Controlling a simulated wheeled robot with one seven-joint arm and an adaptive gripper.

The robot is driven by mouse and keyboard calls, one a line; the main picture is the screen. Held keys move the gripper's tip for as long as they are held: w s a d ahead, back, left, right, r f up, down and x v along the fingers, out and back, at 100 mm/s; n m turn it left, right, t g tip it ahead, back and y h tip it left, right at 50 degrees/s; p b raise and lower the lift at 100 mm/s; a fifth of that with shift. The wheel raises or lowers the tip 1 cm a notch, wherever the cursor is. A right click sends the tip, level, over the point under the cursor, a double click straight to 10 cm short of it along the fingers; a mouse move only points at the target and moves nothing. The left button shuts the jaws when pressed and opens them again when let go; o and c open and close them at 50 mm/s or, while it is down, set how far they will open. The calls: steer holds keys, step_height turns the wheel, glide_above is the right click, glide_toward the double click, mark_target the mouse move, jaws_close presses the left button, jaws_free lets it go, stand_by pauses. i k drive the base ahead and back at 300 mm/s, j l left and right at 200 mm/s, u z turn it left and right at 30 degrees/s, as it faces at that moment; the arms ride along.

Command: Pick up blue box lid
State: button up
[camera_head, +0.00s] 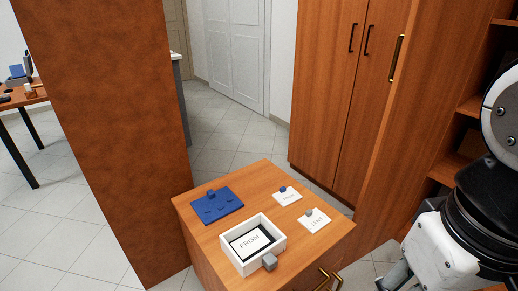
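The blue box lid (225,208) is a flat blue square with a small dark blue knob near its back left. It lies on the left part of the wooden cabinet top (190,208), with raised marks on its surface. My arm is at the right edge of the head view, to the right of the cabinet and well apart from the lid. A grey part at its lower end, likely my gripper (393,281), is cut off by the bottom edge. Its fingertips do not show, so its opening and any hold are hidden.
An open white box (225,253) holding a card marked PRISM stands in front of the lid, with a grey block (269,261) at its front corner. Two small white lids (314,223) (287,198) with knobs lie to the right. A tall brown panel (100,120) rises at left.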

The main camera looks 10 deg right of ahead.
mark_target(213, 200)
steer(key=i+j, duration=0.35)
steer(key=i+j+z, duration=0.1)
steer(key=i+j, duration=0.2)
steer(key=j, duration=0.2)
